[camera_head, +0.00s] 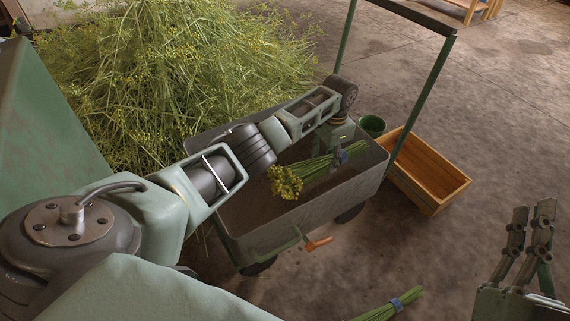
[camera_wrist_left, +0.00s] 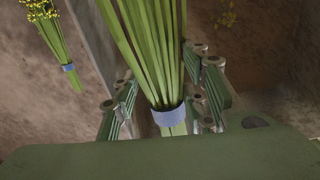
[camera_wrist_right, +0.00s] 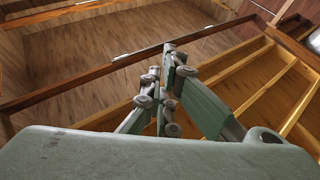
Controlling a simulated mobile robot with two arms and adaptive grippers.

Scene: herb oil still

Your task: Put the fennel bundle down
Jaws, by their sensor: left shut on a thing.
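The fennel bundle (camera_head: 312,170) has green stalks, a yellow flower head and a blue band. It is inside the grey cart (camera_head: 300,215), flowers toward the left. I cannot tell whether it touches the cart floor. My left gripper (camera_head: 337,160) reaches down into the cart and is shut on the stalks by the band; the left wrist view shows the stalks (camera_wrist_left: 150,50) between its fingers. My right gripper (camera_head: 532,214) is shut and empty at the lower right, well away from the cart; its fingers also show together in the right wrist view (camera_wrist_right: 165,90).
Another banded bundle (camera_head: 385,309) lies on the floor in front of the cart; it also shows in the left wrist view (camera_wrist_left: 53,38). A large fennel heap (camera_head: 170,80) stands behind.

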